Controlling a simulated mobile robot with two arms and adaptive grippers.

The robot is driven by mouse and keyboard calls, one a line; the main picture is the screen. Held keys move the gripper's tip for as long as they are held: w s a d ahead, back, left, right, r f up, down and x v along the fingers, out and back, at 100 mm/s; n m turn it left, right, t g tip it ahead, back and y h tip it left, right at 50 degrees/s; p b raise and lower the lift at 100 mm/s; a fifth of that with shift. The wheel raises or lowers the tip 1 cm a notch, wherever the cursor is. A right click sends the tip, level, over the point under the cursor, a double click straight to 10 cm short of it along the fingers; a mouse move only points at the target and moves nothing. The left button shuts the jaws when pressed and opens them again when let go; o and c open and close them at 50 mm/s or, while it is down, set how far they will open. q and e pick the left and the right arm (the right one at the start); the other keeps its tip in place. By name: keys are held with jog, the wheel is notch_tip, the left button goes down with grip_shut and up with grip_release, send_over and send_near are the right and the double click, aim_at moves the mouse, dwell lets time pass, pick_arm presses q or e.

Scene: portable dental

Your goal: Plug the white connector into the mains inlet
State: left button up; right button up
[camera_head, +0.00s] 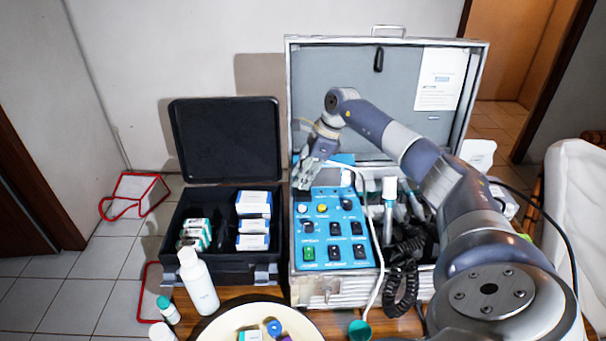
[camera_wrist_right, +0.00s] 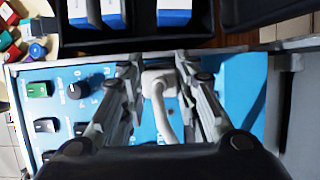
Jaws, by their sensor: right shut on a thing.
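My right gripper (camera_head: 306,176) reaches down over the back left part of the blue control panel (camera_head: 323,255) in the open metal case. In the right wrist view its fingers (camera_wrist_right: 160,88) are shut on the white connector (camera_wrist_right: 159,79), one finger on each side. A white cable (camera_wrist_right: 163,118) runs from the connector toward the wrist, and in the head view the cable (camera_head: 374,275) hangs down the panel's right side. The mains inlet cannot be made out; the connector and fingers cover that part of the panel. I cannot tell whether the connector touches the panel. My left gripper is not in view.
A black open box (camera_head: 178,225) with small cartons stands left of the metal case (camera_head: 340,292). A white bottle (camera_head: 198,283) and a cream bowl (camera_head: 225,327) are in front. The case's raised lid (camera_head: 335,75) stands behind my gripper. A black coiled cord (camera_head: 407,270) lies right of the panel.

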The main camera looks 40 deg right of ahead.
jog(key=shift+f, duration=0.1)
jog(key=shift+f+b, duration=0.7)
jog(key=shift+f, duration=0.25)
jog(key=shift+f+b, duration=0.4)
jog(key=shift+f, duration=0.15)
dwell(0.7)
jog(key=o, duration=1.1)
jog(key=shift+f, duration=0.1)
